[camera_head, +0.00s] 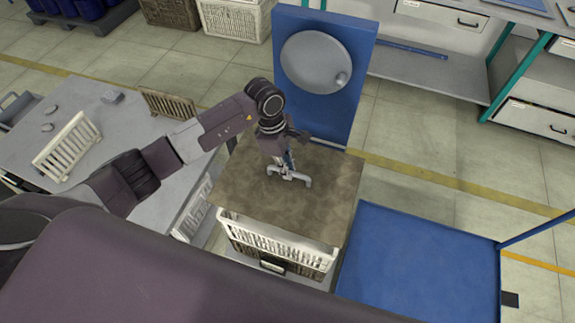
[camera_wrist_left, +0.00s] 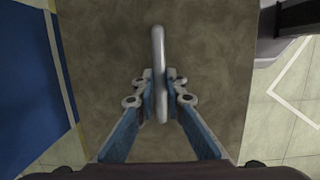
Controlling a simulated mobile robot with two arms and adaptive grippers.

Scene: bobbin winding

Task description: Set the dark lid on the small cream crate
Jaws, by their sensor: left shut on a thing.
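The dark lid (camera_head: 315,210) is a mottled brown-grey flat panel with a pale handle (camera_head: 292,178) in its middle. My left gripper (camera_head: 285,168) is shut on that handle. In the left wrist view the blue fingers (camera_wrist_left: 160,95) pinch the handle bar (camera_wrist_left: 158,45) from both sides, with the lid (camera_wrist_left: 215,75) filling the view behind. The cream crate (camera_head: 290,246) is under the lid's front edge, with its slatted front wall showing and the rest hidden. I cannot tell whether the lid touches its rim. My right gripper is not in view.
A darker crate part (camera_head: 245,250) shows below the cream wall. A blue upright panel with a round grey dish (camera_head: 327,62) stands behind. A blue platform (camera_head: 415,265) is at the right. A grey table (camera_head: 110,140) with crate-like pieces is at the left.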

